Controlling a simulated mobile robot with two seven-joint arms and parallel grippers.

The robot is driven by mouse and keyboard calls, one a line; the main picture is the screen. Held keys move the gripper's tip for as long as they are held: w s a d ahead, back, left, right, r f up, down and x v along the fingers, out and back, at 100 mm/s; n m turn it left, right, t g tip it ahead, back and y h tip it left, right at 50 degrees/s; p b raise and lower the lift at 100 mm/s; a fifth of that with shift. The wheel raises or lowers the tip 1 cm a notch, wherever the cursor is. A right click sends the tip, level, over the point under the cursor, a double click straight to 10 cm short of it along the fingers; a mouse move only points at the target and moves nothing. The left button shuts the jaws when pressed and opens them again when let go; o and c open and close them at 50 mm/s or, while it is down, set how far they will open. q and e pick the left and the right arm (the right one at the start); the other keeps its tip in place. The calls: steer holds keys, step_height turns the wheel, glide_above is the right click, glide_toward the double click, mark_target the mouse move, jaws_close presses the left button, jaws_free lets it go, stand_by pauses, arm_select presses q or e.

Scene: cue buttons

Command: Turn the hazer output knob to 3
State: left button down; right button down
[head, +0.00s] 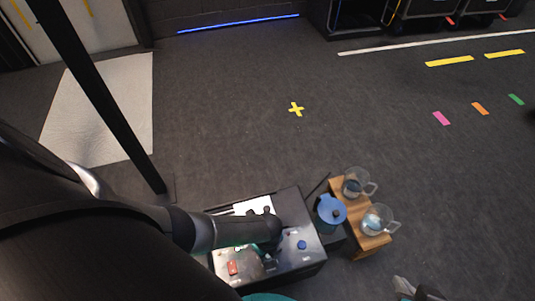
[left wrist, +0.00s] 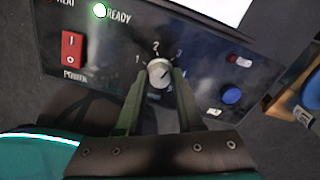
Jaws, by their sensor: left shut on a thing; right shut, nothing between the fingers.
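The hazer output knob (left wrist: 159,72) is a small grey-white dial on the dark panel (left wrist: 215,52). The numbers 1, 2 and 3 show around its upper side, with others partly hidden at the lower right. I cannot tell for sure which number its mark faces. My left gripper (left wrist: 161,80) is shut on the knob, one finger on each side. In the head view my left gripper (head: 270,260) is over the hazer box (head: 312,268), and my arm hides the knob. My right gripper (head: 408,288) is at the lower right edge, shut and empty, away from the box.
A red power switch (left wrist: 73,50), a lit green ready lamp (left wrist: 100,10) and a blue button (left wrist: 232,95) are on the panel. A blue-lidded jug (head: 330,212) and two glass pitchers (head: 354,187) on a wooden stand (head: 340,190) are right of the box. Open floor lies beyond.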

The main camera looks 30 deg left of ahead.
arm_select(q)
steer(key=shift+d+m, duration=0.15)
steer(key=shift+m, duration=0.45)
steer(key=c, duration=0.8)
jaws_free()
steer(key=shift+o, duration=1.3)
